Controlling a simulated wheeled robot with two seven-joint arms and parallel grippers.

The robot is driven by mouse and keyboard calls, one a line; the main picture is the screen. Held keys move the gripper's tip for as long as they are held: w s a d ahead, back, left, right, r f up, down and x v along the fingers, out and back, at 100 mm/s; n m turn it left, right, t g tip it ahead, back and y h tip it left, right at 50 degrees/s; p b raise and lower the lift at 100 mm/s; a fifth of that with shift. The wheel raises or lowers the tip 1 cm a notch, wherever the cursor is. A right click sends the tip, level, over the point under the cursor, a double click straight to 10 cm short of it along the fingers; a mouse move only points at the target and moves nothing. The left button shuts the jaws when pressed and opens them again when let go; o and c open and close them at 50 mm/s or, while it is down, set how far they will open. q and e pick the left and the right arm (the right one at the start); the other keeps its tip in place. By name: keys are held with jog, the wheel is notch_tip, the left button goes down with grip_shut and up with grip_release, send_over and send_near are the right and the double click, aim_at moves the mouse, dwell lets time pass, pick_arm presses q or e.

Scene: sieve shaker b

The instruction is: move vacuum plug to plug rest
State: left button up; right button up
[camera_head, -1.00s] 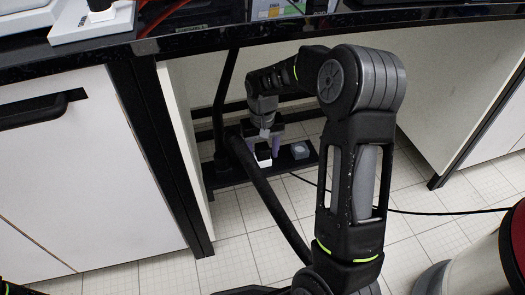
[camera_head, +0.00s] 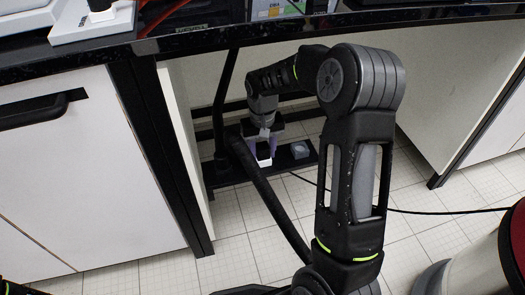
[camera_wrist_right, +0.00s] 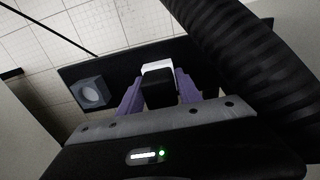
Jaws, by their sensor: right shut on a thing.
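The vacuum plug (camera_wrist_right: 158,88), with a black body and a white end, sits between the purple fingers of my right gripper (camera_wrist_right: 158,80). The gripper is shut on it. In the head view my right gripper (camera_head: 264,147) is under the bench, and the plug's white end (camera_head: 264,161) shows below the fingers. A small grey block with a round recess, which looks like the plug rest (camera_wrist_right: 91,93), is left of the plug in the wrist view. In the head view this block (camera_head: 301,150) is just right of the gripper. My left gripper is not in view.
A black board (camera_head: 229,177) lies on the tiled floor under the bench. A thick black ribbed hose (camera_wrist_right: 240,50) passes close to the gripper. A thin black cable (camera_head: 430,212) crosses the floor. Cabinet walls bound the space, and the black bench top (camera_head: 210,41) is above.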

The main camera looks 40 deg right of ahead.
grip_shut()
jog(key=o, duration=1.5)
grip_release()
jog(key=shift+o, duration=0.2)
